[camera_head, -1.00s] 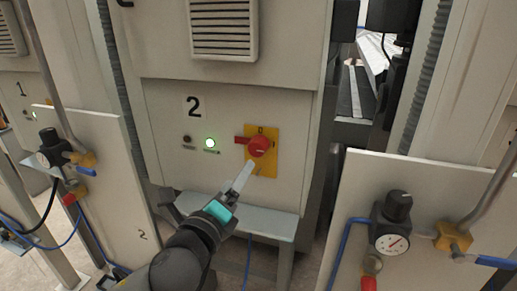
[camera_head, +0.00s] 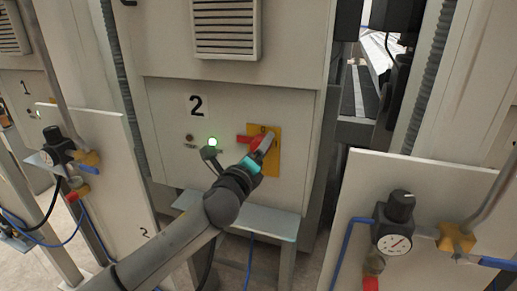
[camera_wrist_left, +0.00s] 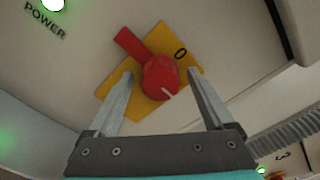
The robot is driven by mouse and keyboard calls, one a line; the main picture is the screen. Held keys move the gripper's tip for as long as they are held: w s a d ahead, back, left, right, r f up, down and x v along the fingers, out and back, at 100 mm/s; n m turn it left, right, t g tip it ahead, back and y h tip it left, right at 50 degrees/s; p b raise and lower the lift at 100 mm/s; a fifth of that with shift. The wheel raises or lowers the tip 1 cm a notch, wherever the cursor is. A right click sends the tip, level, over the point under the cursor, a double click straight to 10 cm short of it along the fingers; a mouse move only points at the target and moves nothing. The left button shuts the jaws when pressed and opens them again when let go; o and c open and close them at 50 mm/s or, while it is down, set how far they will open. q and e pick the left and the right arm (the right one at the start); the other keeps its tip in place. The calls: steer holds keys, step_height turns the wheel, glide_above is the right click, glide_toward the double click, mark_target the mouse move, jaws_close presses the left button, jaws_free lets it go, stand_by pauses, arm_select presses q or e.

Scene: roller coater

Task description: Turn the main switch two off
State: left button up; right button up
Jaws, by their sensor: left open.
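The main switch two is a red rotary knob (camera_wrist_left: 161,78) with a red handle on a yellow plate (camera_head: 275,165), set in the grey cabinet panel marked 2. In the head view the handle (camera_head: 246,139) points left, and my gripper partly hides the knob. In the left wrist view the handle (camera_wrist_left: 131,44) points to the upper left, and a black 0 is printed on the plate. My left gripper (camera_wrist_left: 160,72) is open, its two fingers on either side of the round knob; I cannot tell if they touch it. It also shows in the head view (camera_head: 266,144). My right gripper is out of view.
A green power lamp (camera_head: 213,142) glows left of the switch. A small shelf (camera_head: 262,222) juts out below it. White panels with a gauge (camera_head: 393,243) at right and a regulator (camera_head: 56,146) at left flank the cabinet.

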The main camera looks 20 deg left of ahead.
arm_select(q)
steer(key=shift+w, duration=0.15)
jaws_close()
stand_by(0.7)
